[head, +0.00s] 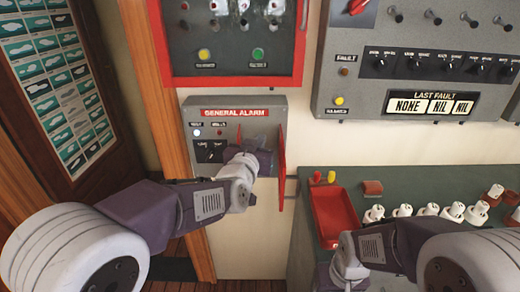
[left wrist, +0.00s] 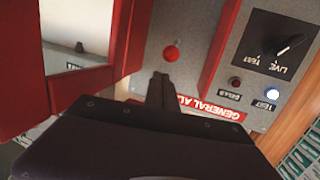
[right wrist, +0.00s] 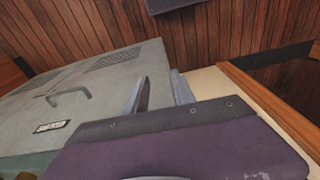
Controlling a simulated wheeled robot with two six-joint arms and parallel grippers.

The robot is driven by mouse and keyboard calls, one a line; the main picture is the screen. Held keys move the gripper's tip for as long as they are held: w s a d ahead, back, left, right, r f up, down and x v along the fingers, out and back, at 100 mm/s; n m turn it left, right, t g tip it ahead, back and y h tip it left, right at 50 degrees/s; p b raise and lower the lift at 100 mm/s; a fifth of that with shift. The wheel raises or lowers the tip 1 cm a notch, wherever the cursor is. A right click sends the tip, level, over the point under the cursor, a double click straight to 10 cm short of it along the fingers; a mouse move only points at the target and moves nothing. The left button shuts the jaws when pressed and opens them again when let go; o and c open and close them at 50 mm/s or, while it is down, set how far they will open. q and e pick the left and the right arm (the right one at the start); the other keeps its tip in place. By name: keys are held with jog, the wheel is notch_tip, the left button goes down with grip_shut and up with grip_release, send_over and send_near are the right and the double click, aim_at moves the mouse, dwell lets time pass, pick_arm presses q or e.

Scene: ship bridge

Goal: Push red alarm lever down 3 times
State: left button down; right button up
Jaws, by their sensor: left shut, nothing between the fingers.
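The grey GENERAL ALARM box (head: 215,103) hangs on the wall with its red cover (head: 282,165) swung open at its right side. My left gripper (head: 262,140) is in front of the box and hides the lever in the head view. In the left wrist view the lever's round red knob (left wrist: 171,53) shows just beyond the shut, empty fingertips of the left gripper (left wrist: 161,76). I cannot tell whether they touch. My right gripper (right wrist: 158,95) is open and empty, with its fingers apart over the grey console.
A red-framed panel (head: 235,78) is above the alarm box, and a grey fault panel (head: 420,65) is at the upper right. A green-grey console (head: 400,185) at the right carries a red tray (head: 338,212) and several white knobs. A handle (right wrist: 68,94) is on the grey cabinet.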

pick_arm(q)
jog(key=shift+d+p+v, duration=0.2)
jog(key=shift+v, duration=0.75)
jog(key=shift+d+p+v, duration=0.15)
jog(key=shift+d+v, duration=0.1)
jog(key=shift+v, duration=0.65)
jog(key=shift+d+p+v, duration=0.2)
jog(key=shift+v, duration=0.75)
jog(key=shift+s, duration=0.1)
